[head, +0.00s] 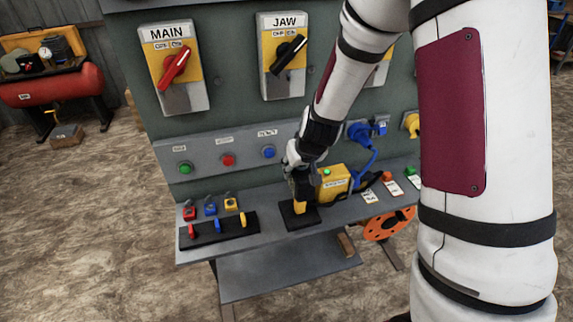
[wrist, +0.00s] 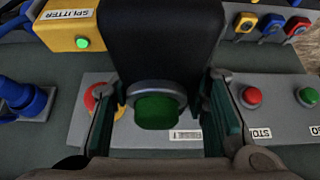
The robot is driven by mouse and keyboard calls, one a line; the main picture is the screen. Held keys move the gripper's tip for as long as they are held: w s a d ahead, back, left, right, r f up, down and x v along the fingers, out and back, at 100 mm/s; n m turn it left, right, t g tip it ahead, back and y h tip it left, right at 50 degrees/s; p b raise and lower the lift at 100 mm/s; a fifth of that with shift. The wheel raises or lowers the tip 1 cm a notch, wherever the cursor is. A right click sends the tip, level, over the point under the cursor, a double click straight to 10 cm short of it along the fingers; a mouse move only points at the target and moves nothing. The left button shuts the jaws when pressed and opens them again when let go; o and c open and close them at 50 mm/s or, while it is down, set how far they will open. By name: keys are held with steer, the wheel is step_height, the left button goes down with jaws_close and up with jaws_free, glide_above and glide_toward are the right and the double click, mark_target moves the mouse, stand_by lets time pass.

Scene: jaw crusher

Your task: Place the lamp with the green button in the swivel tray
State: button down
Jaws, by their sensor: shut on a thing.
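I cannot tell for sure which part is the swivel tray; a bare grey plate (head: 285,270) lies below the desk's front edge.
A yellow SPLITTER box (head: 335,182) stands close right of my gripper, also in the wrist view (wrist: 65,25). A black rack (head: 215,232) with small coloured items is to the left. A blue plug (head: 360,132) and cable and an orange disc (head: 388,225) are to the right.

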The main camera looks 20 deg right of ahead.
steer(key=w+a+f+p, duration=0.1)
steer(key=w+f, duration=0.3)
steer(key=w, duration=0.3)
steer(key=shift+a, duration=0.3)
steer(key=shift+f, duration=0.15)
stand_by(0.4)
steer(key=c, duration=0.9)
jaws_free()
steer(key=shift+s, duration=0.1)
steer(key=shift+c, duration=0.2)
